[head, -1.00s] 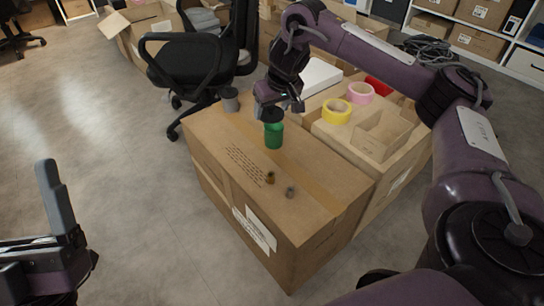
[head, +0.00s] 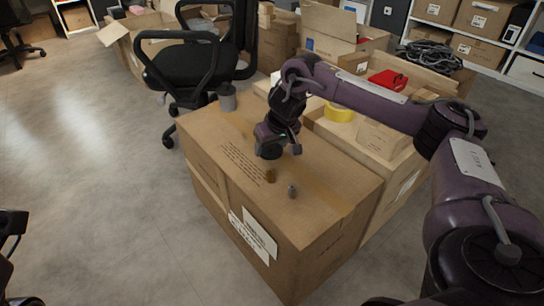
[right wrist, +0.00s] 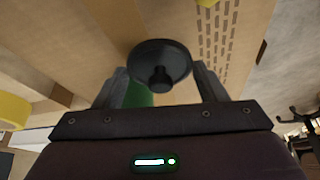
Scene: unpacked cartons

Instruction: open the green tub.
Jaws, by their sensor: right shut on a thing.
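The green tub (right wrist: 138,96) shows only in part in the right wrist view, behind the dark lid and beside the left finger. In the head view it is hidden by my right gripper. The dark round lid (right wrist: 160,62) has a knob facing the wrist camera. My right gripper (head: 279,150) is shut on the lid, which sits between its fingertips. The lid also shows in the head view (head: 268,153), low over the carton and offset from the tub. I cannot tell the gap between them. Only a dark part of my left gripper (head: 11,224) shows at the left edge.
The large carton (head: 320,222) carries a grey canister (head: 227,98), a small brown bottle (head: 270,175) and a small grey piece (head: 292,191). A carton with a yellow tape roll (head: 339,113) adjoins behind. An office chair (head: 195,70) stands at the back left.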

